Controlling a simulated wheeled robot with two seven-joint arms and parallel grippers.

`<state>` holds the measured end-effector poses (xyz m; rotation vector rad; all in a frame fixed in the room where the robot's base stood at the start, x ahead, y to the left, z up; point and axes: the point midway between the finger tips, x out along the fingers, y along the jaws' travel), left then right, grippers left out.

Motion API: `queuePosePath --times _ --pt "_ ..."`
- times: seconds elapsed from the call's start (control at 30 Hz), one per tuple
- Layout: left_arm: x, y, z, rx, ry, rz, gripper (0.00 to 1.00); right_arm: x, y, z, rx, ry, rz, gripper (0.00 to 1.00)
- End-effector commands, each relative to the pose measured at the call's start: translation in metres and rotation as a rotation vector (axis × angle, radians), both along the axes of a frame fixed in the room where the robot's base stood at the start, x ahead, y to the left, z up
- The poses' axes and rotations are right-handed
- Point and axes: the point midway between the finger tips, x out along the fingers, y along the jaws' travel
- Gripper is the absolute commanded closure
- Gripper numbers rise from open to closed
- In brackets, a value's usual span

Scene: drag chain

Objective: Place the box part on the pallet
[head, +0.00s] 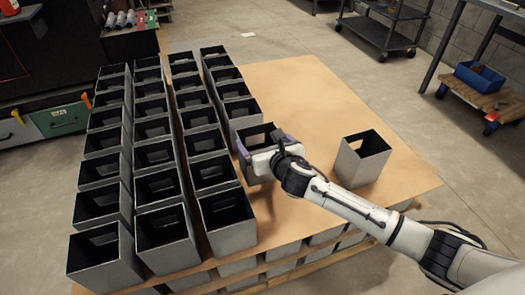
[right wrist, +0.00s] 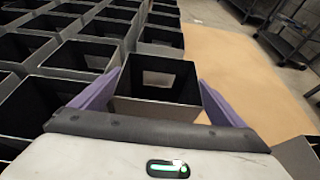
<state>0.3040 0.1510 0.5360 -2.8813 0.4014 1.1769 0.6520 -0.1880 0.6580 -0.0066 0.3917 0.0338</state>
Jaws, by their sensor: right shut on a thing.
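My right gripper (head: 258,158) is shut on a grey, open-topped box part (head: 256,137) with a dark inside and a window in its wall. In the right wrist view the purple fingers (right wrist: 160,100) stand on both sides of this box part (right wrist: 157,108). It is upright beside the rightmost row of boxes, at the row's near end. Whether its base touches the brown sheet is hidden. The pallet load has a brown sheet (head: 290,90) on top with several rows of like boxes (head: 165,185) on its left. My left gripper is not in view.
One single box (head: 362,158) stands apart on the right of the sheet. The sheet between it and the rows is bare, partly under my right arm.

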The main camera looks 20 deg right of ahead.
Motion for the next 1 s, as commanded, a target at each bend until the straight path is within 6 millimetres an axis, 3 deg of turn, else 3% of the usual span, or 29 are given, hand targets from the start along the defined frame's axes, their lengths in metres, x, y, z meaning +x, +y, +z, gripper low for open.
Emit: queuePosePath --times 0.13,0.53,0.57,0.87,1.0 --pt "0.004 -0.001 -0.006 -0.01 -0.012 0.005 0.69 0.0 0.001 -0.023 0.003 -0.003 0.001 0.66" --pt "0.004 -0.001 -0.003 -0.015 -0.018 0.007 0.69 0.001 0.001 -0.026 0.0 -0.004 0.002 0.66" --pt "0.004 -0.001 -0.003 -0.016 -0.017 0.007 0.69 0.0 0.0 -0.028 -0.001 0.001 0.001 0.01" --pt "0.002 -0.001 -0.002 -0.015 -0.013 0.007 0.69 0.0 0.001 -0.024 0.0 0.0 0.001 0.0" --pt "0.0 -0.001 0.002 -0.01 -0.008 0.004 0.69 -0.016 0.0 -0.017 -0.001 0.002 0.003 0.0"
